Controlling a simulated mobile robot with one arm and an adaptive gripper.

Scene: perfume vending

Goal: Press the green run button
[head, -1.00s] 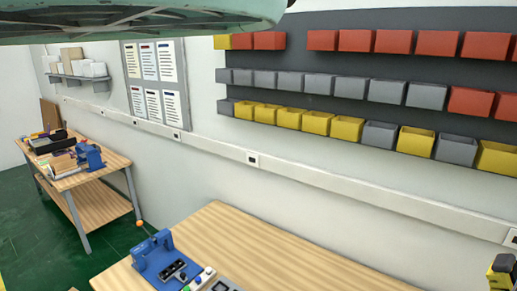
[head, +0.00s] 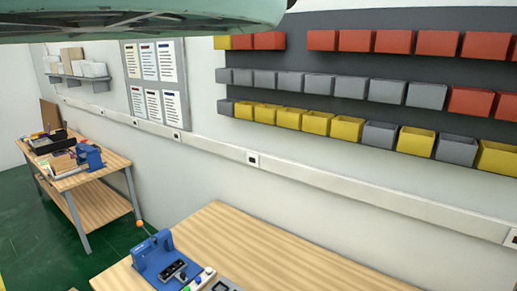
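The blue machine (head: 157,252) stands on the near wooden workbench (head: 270,248), at the bottom of the head view. A strip of small buttons runs along its front right, cut by the lower picture edge.
The near workbench is clear right of the machine. Behind it, a wall rail (head: 300,172) and rows of bins (head: 374,135) line the wall. A second table (head: 90,205) with another blue device (head: 90,156) stands left. A pale green shape (head: 150,22) crosses the top.

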